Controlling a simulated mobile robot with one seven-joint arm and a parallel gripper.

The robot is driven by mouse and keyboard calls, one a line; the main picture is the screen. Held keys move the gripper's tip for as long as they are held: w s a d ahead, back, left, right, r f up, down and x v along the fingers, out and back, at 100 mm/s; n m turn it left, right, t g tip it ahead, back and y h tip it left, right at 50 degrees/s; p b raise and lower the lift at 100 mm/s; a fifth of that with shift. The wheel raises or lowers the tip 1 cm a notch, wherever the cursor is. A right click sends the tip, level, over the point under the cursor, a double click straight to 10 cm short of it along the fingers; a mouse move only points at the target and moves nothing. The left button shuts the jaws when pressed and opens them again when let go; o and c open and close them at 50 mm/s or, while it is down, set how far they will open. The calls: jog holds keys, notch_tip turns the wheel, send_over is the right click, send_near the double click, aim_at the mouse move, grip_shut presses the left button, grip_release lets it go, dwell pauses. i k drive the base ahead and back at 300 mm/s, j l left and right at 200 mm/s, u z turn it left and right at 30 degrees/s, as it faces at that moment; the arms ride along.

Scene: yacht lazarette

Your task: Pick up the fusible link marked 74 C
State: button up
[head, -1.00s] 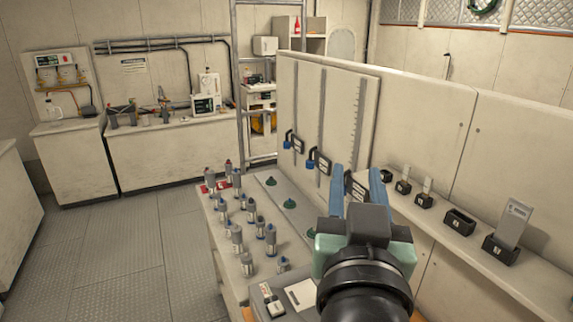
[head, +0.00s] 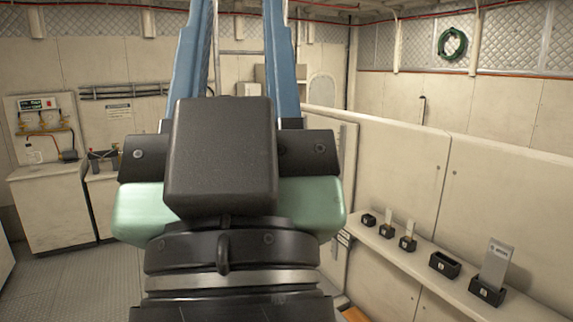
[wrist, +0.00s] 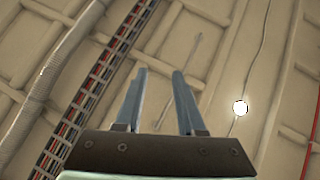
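My gripper (head: 238,20) is raised upright close in front of the head camera, its two blue fingers running to the top edge of the picture. In the wrist view my gripper (wrist: 159,73) has its fingers apart with nothing between them, facing the ceiling. I cannot make out a fusible link marked 74 C. On the shelf at right, small black holders carry upright pieces, among them one pale piece (head: 411,230) and a tall grey plate (head: 496,264). Their markings are too small to read. My gripper hides the middle of the room.
The shelf (head: 395,265) runs along a cream partition (head: 400,175) at right. An empty-looking black holder (head: 445,264) stands on it. A cabinet (head: 52,210) with a gauge panel (head: 45,128) stands at far left. Floor (head: 80,275) shows clear at lower left.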

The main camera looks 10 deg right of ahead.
aim_at(389, 217)
jog(key=i+z, duration=0.1)
jog(key=z, duration=1.1)
jog(key=i+j+z, duration=0.1)
jog(key=j+z, duration=0.35)
jog(key=j, duration=0.15)
jog(key=j+z, duration=0.5)
jog(key=j, duration=0.15)
jog(key=k+j+z, duration=0.1)
jog(key=j+z, duration=0.35)
jog(key=j, duration=0.6)
jog(key=i+j, duration=0.15)
jog(key=j, duration=0.7)
jog(key=i+z, duration=0.05)
